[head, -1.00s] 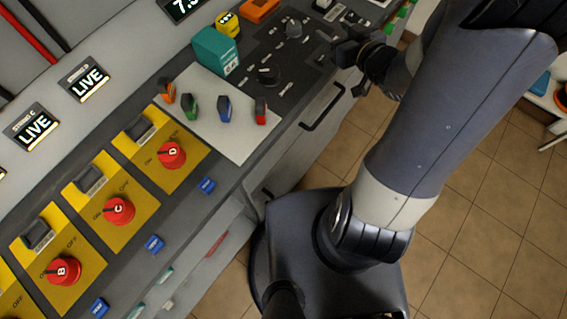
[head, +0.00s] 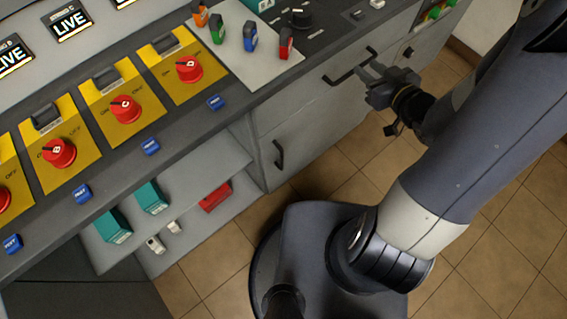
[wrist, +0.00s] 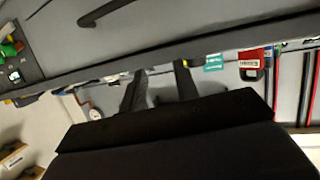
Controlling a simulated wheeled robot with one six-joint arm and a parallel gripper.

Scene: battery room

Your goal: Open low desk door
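The grey desk front has a lower door (head: 310,136) with a dark upright handle (head: 279,153) near its left edge. The door looks shut. Above it is a drawer front with a dark bar handle (head: 350,68). My gripper (head: 371,84) is just right of and below this bar handle, in front of the desk, and well to the right of the door handle. In the wrist view its two fingers (wrist: 160,85) stand apart with nothing between them. A dark bar handle (wrist: 106,11) shows at the top of the wrist view; I cannot tell which one it is.
An open shelf (head: 180,205) left of the door holds teal boxes (head: 151,197) and a red item (head: 215,196). The desktop carries red rotary switches (head: 125,109) and coloured tags on a pale sheet (head: 262,75).

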